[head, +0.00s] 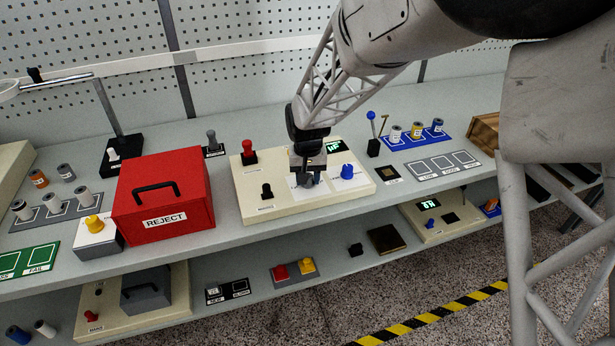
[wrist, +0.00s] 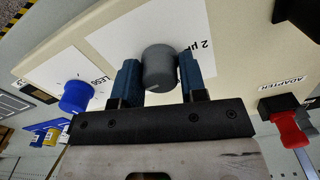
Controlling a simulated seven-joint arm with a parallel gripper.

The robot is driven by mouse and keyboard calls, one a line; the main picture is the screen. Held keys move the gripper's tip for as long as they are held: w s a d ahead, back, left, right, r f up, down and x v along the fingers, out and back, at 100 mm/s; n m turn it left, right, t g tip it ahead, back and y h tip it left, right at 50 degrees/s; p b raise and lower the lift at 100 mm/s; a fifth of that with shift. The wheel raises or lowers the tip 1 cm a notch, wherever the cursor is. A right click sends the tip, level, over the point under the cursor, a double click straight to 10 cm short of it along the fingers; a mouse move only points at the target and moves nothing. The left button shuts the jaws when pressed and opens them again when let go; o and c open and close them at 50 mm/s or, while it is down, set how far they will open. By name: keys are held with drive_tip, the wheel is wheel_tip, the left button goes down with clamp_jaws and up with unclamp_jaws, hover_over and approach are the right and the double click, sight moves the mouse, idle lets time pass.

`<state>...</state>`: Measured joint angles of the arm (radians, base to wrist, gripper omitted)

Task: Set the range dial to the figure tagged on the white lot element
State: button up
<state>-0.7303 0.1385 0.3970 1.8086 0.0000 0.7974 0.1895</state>
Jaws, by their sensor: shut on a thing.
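The grey dial (wrist: 158,70) stands on a white scale card (wrist: 130,35) of the cream instrument panel (head: 250,205). My gripper (wrist: 160,82) has its blue fingers on either side of the dial, shut on it. A figure beginning "2 µ" shows on the card; the dial's own name and setting are not readable. In the head view, the dial (head: 308,182) is partly covered by my gripper (head: 308,174). A white element (head: 395,135) stands on the blue mat (head: 404,144) at the right; its tag is too small to read.
A blue knob (head: 347,171) and a red-handled switch (head: 249,153) flank the dial. A black switch (head: 267,192) stands in front. A red REJECT box (head: 190,175) stands left of the panel. A blue-topped lever (head: 372,135) stands behind right, near yellow and blue elements.

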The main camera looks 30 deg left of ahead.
drive_tip(key=shift+m, duration=0.8)
drive_tip(key=o, duration=0.9)
drive_tip(key=shift+r, duration=0.15)
drive_tip(key=shift+r, duration=3.75)
